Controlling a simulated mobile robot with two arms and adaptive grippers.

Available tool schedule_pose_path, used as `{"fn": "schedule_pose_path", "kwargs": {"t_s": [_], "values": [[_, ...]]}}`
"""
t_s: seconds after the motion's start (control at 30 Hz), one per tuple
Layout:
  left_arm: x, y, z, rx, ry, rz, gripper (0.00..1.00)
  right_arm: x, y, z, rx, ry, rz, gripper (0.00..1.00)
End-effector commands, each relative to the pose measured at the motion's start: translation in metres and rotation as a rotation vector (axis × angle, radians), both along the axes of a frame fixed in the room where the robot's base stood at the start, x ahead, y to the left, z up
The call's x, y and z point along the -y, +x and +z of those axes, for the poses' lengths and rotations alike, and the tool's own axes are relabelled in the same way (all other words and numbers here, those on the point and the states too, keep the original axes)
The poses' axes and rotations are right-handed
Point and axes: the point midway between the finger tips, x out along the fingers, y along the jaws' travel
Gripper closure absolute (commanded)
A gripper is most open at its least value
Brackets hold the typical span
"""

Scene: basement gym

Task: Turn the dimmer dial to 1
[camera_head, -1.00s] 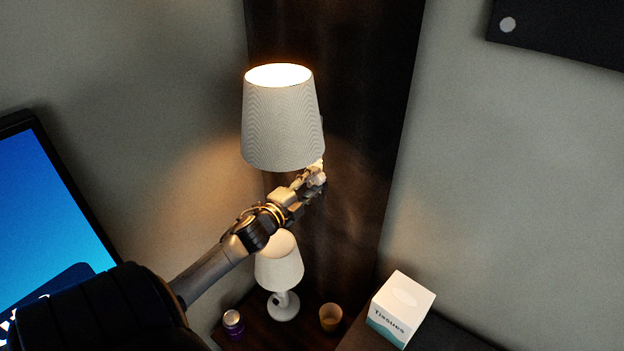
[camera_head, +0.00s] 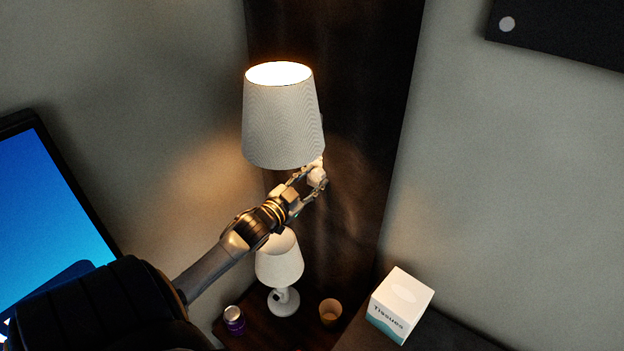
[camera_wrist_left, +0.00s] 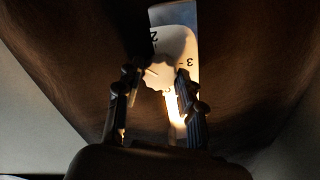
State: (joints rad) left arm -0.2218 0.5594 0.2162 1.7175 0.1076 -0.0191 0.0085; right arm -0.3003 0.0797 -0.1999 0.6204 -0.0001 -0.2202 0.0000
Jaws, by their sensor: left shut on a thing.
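The dimmer dial (camera_wrist_left: 158,77) is a small pale knob with a notched edge, in front of a white plate (camera_wrist_left: 177,42) with printed numbers. A 2 and a 3 can be read on the plate; other marks are hidden or unclear. My left gripper (camera_wrist_left: 156,80) is shut on the dial, with one finger on each side. In the head view my left gripper (camera_head: 312,181) is just below the lit white lampshade (camera_head: 282,122), at its lower right. I cannot tell which number the dial points to. My right gripper is not in view.
Below my arm, a smaller white lamp (camera_head: 281,272), a purple can (camera_head: 234,320) and a tan cup (camera_head: 330,312) stand on a dark table. A tissue box (camera_head: 401,304) is to their right. A blue screen (camera_head: 50,210) is at the left.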

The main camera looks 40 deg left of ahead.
Motion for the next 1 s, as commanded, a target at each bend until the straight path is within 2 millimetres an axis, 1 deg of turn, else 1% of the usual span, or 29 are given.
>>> {"fn": "schedule_pose_path", "kwargs": {"t_s": [0.3,0.6,0.8,1.0], "values": [[0.0004,-0.0003,-0.0015,0.032,-0.300,0.001,0.94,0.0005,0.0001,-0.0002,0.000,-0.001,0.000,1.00],[0.0010,-0.0003,-0.0021,0.056,-0.540,0.000,0.94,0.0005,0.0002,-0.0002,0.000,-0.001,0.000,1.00],[0.0014,-0.0003,-0.0025,0.067,-0.647,0.001,0.94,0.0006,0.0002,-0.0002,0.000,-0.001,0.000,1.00],[0.0015,-0.0003,-0.0028,0.074,-0.707,0.001,0.94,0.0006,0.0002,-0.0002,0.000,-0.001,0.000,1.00]]}}
